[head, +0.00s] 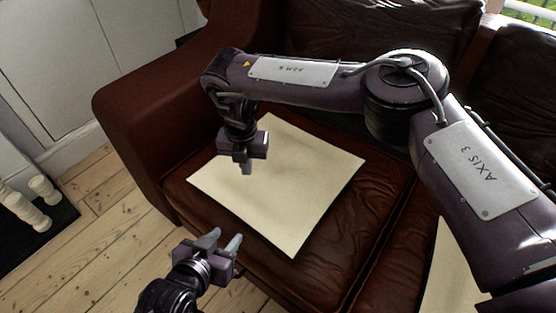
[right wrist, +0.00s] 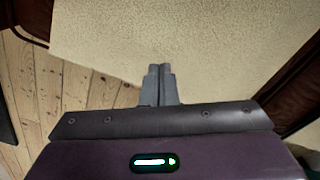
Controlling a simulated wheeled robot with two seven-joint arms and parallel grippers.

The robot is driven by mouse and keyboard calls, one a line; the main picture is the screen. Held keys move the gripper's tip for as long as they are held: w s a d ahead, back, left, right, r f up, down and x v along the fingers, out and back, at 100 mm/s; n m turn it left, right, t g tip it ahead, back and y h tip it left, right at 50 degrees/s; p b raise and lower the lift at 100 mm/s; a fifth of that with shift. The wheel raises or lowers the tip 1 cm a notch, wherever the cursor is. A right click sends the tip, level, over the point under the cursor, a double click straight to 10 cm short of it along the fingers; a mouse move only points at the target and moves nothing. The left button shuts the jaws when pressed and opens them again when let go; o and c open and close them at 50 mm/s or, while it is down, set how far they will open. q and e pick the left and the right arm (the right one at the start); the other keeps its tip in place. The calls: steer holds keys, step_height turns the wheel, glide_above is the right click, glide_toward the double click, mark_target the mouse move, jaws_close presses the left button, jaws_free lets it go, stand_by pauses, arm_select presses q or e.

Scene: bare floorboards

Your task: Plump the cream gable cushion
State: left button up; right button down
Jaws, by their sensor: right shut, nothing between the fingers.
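A flat, cream square cushion (head: 305,190) lies on the left seat of the brown leather sofa. It fills most of the upper part of the right wrist view (right wrist: 200,45). My right gripper (head: 247,170) is shut and empty, pointing down over the cushion's left part; its closed fingertips (right wrist: 159,70) show against the cream cloth. I cannot tell whether they touch it. My left gripper (head: 227,238) is open and empty, in front of the seat's front edge, apart from the cushion. Part of a second cream piece (head: 452,270) shows at the lower right, partly behind my right arm.
The brown sofa (head: 135,105) has a thick armrest at the left and dark back cushions (head: 370,30) behind. Bare floorboards (head: 95,255) lie open at the lower left. Pale candles (head: 42,190) stand on a dark slab at the far left, by a white wall.

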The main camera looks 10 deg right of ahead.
mark_target(249, 185)
steer(key=shift+f+b, duration=1)
steer(key=shift+f, duration=1.25)
steer(key=shift+f+b, duration=0.3)
steer(key=shift+f, duration=0.25)
step_height(249, 185, up, 7)
steer(key=p, duration=0.5)
steer(key=shift+f+p, duration=0.15)
steer(key=shift+p, duration=0.2)
steer(key=shift+f, duration=0.1)
